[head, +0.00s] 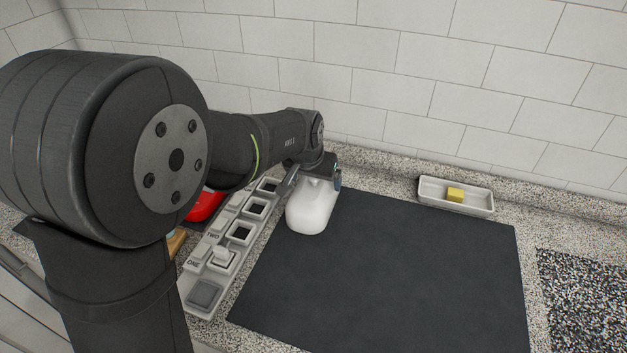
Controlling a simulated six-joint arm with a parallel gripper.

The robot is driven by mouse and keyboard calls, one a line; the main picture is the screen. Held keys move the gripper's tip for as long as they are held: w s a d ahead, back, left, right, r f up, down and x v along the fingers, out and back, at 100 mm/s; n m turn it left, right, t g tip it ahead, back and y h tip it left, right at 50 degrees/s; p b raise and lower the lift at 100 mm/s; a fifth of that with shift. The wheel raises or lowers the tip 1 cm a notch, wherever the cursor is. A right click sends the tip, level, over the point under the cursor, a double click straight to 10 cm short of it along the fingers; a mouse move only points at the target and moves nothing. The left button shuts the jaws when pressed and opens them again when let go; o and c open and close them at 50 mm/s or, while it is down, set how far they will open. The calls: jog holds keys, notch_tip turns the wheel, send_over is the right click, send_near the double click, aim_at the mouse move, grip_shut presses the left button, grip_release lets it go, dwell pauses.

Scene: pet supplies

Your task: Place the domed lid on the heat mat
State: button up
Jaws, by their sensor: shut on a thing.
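The domed lid (312,212) is a smooth white rounded shape in the head view, left of centre. My gripper (316,180) is shut on its top. The lid shows over the upper left edge of a large flat dark mat (400,265), which I take to be the heat mat. I cannot tell whether the lid touches the mat or hangs just above it. Part of my gripper is hidden by my own wrist.
A grey tray with square wells (206,294), marked ONE and TWO, lies left of the mat. A pale dish (478,208) holding a yellow block (455,194) stands at back right. A speckled mat (590,305) lies far right.

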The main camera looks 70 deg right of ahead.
jog(key=shift+f, duration=0.5)
jog(key=shift+f, duration=0.15)
jog(key=o, duration=0.7)
jog(key=shift+o, duration=0.2)
jog(key=v, duration=1.2)
